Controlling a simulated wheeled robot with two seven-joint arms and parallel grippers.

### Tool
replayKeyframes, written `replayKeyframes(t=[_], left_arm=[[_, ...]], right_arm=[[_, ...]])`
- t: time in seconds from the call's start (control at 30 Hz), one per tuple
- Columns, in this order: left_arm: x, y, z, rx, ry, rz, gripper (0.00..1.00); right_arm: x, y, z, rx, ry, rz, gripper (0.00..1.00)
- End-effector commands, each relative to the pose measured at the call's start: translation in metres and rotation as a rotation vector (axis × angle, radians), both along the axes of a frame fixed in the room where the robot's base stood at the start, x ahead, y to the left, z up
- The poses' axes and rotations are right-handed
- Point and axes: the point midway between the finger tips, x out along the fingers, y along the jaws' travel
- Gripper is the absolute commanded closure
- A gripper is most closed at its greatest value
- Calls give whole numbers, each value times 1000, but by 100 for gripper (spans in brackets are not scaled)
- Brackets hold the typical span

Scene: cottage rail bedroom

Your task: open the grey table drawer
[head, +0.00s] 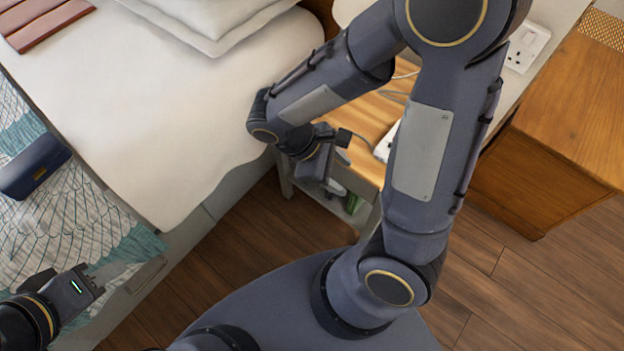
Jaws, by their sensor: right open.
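The grey bedside table (362,216) with a wooden top (368,112) stands between the bed and the wall. My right arm crosses in front of it and hides much of its top and front. My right gripper (338,180) is open, pointing down close to the table's front edge, where the drawer front is mostly hidden behind it. I cannot tell whether it touches the drawer or its handle, or whether the drawer is shut. My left gripper (108,273) is over the bed's near edge, away from the table; its jaw opening is unclear.
The white bed (150,110) fills the left, with a teal patterned throw (60,225) and a dark blue case (34,166) on it. A wooden cabinet (545,180) stands right. Wooden floor (285,222) shows between.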

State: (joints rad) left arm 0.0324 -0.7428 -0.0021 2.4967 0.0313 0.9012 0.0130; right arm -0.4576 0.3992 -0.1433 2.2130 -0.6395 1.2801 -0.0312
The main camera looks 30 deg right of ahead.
Motion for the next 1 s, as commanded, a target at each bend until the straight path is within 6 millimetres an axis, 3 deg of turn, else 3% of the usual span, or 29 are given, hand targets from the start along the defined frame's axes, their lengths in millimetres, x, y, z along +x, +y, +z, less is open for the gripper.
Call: replayKeyframes(t=[0.03, 0.1, 0.3, 0.43, 0.57, 0.7, 1.0], left_arm=[[0, 0, -30, 0, 0, 0, 64], [0, 0, -48, 0, 0, 0, 64], [0, 0, -99, 0, 0, 0, 64], [0, 0, -121, 0, 0, 0, 64], [0, 0, -133, 0, 0, 0, 64], [0, 0, -135, 0, 0, 0, 64], [0, 0, -144, 0, 0, 0, 64]], right_arm=[[8, 2, -38, -96, 54, 102, 48], [21, 3, -64, -224, 108, 234, 48], [62, 22, -135, -605, 218, 603, 48], [82, 40, -170, -810, 250, 793, 48], [94, 55, -189, -938, 260, 911, 48], [99, 58, -194, -988, 262, 955, 48], [115, 18, -194, -987, 264, 951, 48]])
